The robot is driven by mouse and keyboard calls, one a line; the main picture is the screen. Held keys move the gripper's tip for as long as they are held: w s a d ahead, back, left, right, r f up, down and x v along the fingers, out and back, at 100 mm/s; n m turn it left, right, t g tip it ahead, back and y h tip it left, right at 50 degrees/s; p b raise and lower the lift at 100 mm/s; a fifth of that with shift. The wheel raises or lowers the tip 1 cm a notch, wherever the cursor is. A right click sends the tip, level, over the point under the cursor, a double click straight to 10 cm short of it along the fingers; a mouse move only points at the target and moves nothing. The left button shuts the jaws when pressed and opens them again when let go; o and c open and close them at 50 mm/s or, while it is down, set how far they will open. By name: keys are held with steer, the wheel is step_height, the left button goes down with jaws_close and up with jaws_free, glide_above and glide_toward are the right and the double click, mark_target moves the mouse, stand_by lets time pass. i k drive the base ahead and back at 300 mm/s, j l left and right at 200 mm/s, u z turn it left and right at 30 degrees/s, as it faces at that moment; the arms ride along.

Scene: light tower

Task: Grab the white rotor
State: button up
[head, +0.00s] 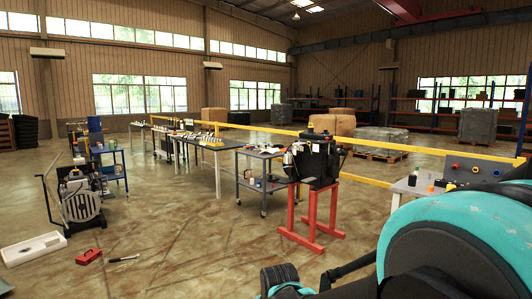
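I cannot make out with certainty which item is the white rotor. Small pale items lie on the far long workbench (207,145), too small to tell apart. A round pale-grey ribbed part (82,206) sits low on a wheeled unit at the left, but I cannot tell whether it is a rotor. My teal and black arm fills the lower right corner. My gripper does not show, so its state and its place relative to any rotor are hidden.
A black machine (318,158) stands on a red stand (306,222) at the centre. A dark wheeled cart (262,188) is beside it. A white tray (34,248), a red box (89,256) and a tool (124,259) lie on the floor. The centre-left floor is clear.

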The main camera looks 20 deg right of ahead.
mark_target(272, 151)
steer(key=i+l+z, duration=0.25)
steer(key=i, duration=0.2)
steer(key=i+l+z, duration=0.1)
steer(key=i+z, duration=0.15)
steer(key=i, duration=0.2)
steer(key=i+u, duration=0.1)
steer(key=i, duration=0.4)
steer(key=i+l, duration=0.15)
steer(key=i, duration=0.35)
steer(key=i+l+u, duration=0.15)
steer(key=i, duration=0.3)
steer(key=i+l, duration=0.1)
steer(key=i, duration=0.4)
steer(key=i+j+u, duration=0.15)
steer(key=i+u, duration=0.25)
steer(key=i, duration=0.4)
steer(key=i+u, duration=0.35)
steer(key=i, duration=0.4)
steer(key=i+l+z, duration=0.15)
steer(key=i+z, duration=0.2)
steer(key=i, duration=0.3)
steer(key=i+z, duration=0.35)
steer(key=i, duration=0.3)
steer(key=i+j+z, duration=0.2)
steer(key=i+z, duration=0.2)
steer(key=i, duration=0.25)
